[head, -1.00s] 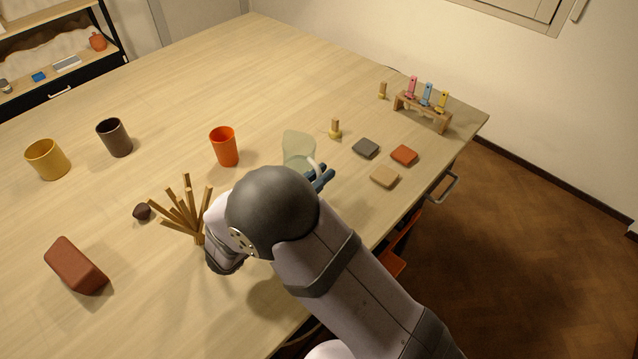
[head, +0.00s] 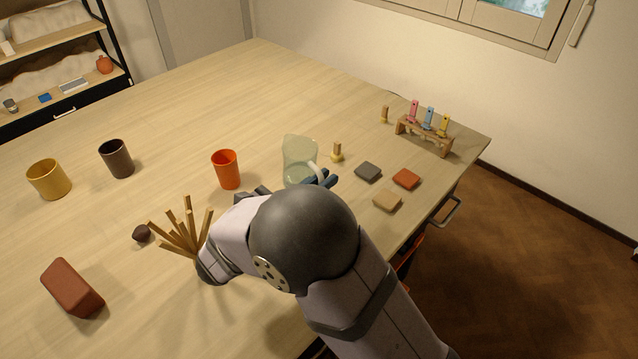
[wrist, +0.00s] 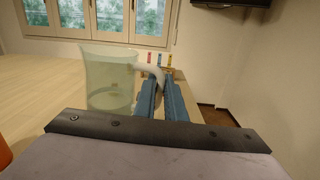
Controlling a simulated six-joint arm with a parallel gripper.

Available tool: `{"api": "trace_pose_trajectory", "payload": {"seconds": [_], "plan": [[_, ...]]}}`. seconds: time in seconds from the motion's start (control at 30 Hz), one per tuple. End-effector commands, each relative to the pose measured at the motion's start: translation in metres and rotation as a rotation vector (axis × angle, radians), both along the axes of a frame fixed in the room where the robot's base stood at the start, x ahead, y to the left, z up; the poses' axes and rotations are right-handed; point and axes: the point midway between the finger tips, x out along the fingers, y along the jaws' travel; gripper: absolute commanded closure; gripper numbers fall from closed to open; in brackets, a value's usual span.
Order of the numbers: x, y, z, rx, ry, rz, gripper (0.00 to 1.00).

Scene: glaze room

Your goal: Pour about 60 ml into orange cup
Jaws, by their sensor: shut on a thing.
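The orange cup (head: 227,170) stands upright on the table in the head view, left of the jug. An orange edge at the far left of the wrist view (wrist: 4,152) looks like the same cup. A clear glass jug (head: 297,160) with a white handle is just right of the cup. In the wrist view the jug (wrist: 108,80) looks upright, with pale liquid inside. My gripper (wrist: 160,92) has its blue fingers shut on the jug's handle. In the head view my arm hides most of my gripper. I cannot tell whether the jug touches the table.
A dark cup (head: 117,159) and a yellow cup (head: 49,180) stand at the left. A bundle of wooden sticks (head: 184,230) is near my arm. A red-brown block (head: 72,288) lies front left. Small tiles (head: 368,172) and a wooden rack (head: 424,135) are at the right.

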Motion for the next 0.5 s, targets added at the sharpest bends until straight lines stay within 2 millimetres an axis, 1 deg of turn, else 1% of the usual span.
{"api": "trace_pose_trajectory", "payload": {"seconds": [0.27,0.37,0.5], "plan": [[0.0,0.0,0.007,0.002,-0.004,0.0,1.0],[0.0,0.0,0.016,0.002,-0.004,0.0,1.0],[0.0,0.0,0.039,0.002,-0.004,0.0,1.0]]}}
